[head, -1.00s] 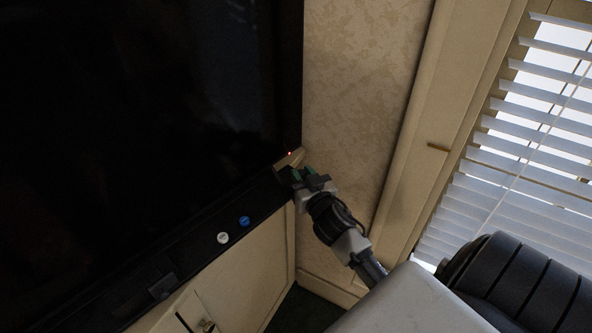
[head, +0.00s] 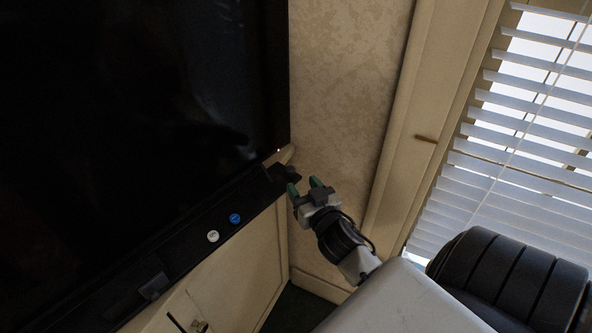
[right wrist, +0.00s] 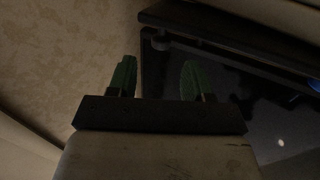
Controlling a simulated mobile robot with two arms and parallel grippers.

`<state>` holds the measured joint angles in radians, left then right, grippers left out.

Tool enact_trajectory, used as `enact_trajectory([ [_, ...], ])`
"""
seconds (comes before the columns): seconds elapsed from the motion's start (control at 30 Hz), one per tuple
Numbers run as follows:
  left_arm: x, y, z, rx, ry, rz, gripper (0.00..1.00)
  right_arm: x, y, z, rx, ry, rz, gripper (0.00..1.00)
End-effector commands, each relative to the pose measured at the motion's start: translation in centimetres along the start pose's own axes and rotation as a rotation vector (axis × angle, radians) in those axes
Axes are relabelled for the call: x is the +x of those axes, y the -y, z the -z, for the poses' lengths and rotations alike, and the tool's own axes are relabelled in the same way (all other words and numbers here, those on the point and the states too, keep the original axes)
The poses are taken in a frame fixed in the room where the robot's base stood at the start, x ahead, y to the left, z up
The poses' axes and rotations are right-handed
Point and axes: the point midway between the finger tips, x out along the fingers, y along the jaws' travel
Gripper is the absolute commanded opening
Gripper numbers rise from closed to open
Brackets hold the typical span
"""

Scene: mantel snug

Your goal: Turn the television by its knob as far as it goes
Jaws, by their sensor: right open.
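The television (head: 130,110) is a large black screen filling the left of the head view; a dark part of it also shows in the right wrist view (right wrist: 200,100). A small dark knob (head: 292,172) appears to stick out at its lower right corner. A small dark nub (right wrist: 161,43) in the right wrist view may be the same knob. My right gripper (head: 304,186) is open and empty, just below and right of the knob, seemingly apart from it. Its green fingers (right wrist: 157,77) show in the right wrist view with nothing between them. My left gripper is out of view.
A white button (head: 213,236) and a blue button (head: 235,218) lie on the dark ledge below the screen. A pale cabinet (head: 240,275) stands under it. A patterned wall (head: 345,80) is behind, with window blinds (head: 530,130) at the right.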

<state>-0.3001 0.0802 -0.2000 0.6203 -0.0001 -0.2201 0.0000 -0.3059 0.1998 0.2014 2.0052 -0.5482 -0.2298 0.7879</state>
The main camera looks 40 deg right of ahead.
Motion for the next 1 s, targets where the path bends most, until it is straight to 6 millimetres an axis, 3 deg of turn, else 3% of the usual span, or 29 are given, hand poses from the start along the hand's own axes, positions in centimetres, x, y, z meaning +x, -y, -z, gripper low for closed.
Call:
enact_trajectory([
  [0.1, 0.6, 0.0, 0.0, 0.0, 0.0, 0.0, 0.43, -2.5, 0.0, -0.2, 0.0, 0.002, -0.001, 0.5],
  [0.33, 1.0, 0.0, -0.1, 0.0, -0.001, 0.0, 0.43, -5.1, 0.0, -0.1, 0.0, 0.001, -0.001, 0.5],
  [1.0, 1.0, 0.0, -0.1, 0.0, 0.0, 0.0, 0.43, -5.3, 0.0, -0.3, -0.001, 0.005, 0.0, 0.5],
])
